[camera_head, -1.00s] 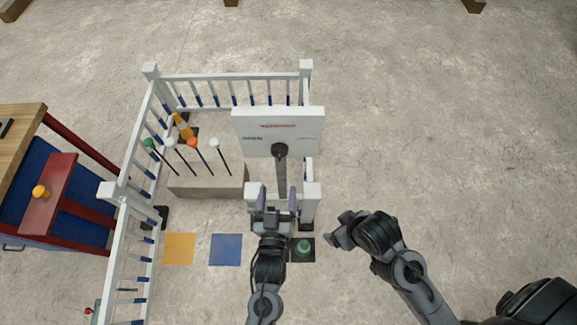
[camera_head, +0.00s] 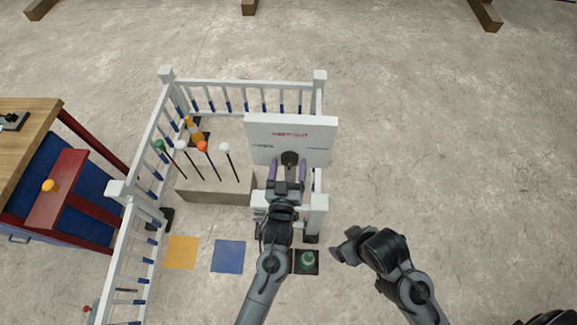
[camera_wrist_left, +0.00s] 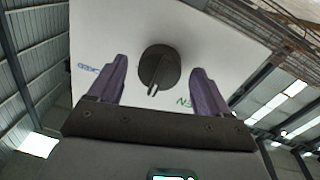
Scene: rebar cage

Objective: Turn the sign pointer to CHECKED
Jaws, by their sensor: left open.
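The white sign board (camera_head: 263,130) stands above the railing gate, with red text reading KEEP OUT at its top, green OPEN at left and a blue word at right. Its dark round pointer knob (camera_head: 290,158) is low in the middle. My left gripper (camera_head: 286,172) is open in front of the board, its purple fingers either side of the knob. In the left wrist view the knob (camera_wrist_left: 159,67) sits between the two spread fingers, apart from both. There the blue word (camera_wrist_left: 89,67), partly hidden, is at left and green letters at right. My right gripper (camera_head: 340,249) is apart, lower right.
White railings (camera_head: 134,231) enclose a block (camera_head: 215,190) with several ball-topped rods and an orange cone (camera_head: 194,130). Orange (camera_head: 182,252) and blue (camera_head: 228,256) floor squares and a green object (camera_head: 308,259) lie in front. A bench stands left. The floor at right is clear.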

